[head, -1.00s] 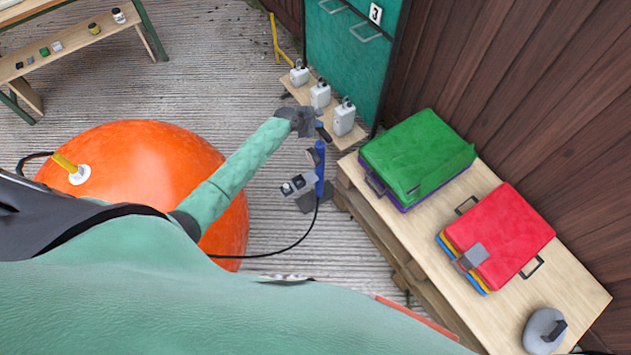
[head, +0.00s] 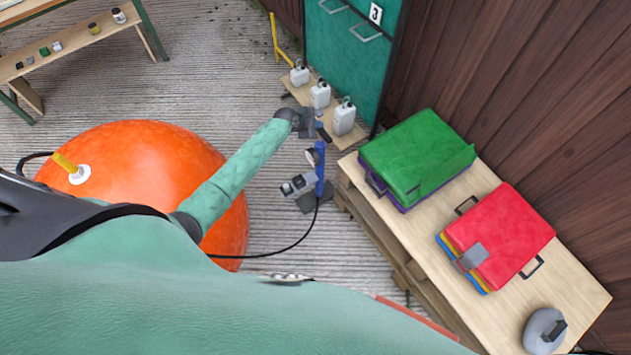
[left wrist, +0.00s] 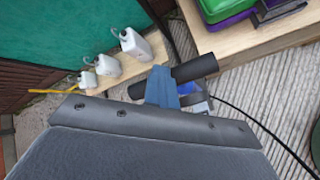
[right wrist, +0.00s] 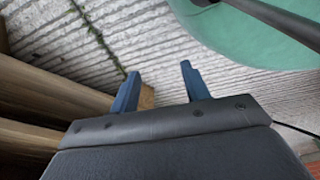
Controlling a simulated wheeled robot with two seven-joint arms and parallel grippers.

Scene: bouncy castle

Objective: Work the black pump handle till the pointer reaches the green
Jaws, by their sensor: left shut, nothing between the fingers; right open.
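The black pump handle (head: 323,133) sits at the top of the blue pump (head: 320,170), beside the wooden table. A small dial (head: 313,157) is on the pump; its pointer is too small to read. My left gripper (head: 312,125) is shut and empty at the handle's end.
An orange inflated dome (head: 150,165) lies left of the pump, and a black hose (head: 285,247) runs along the ground. White bottles (head: 343,117) stand on a board behind. The wooden table (head: 490,190) with green and red cases is at the right.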

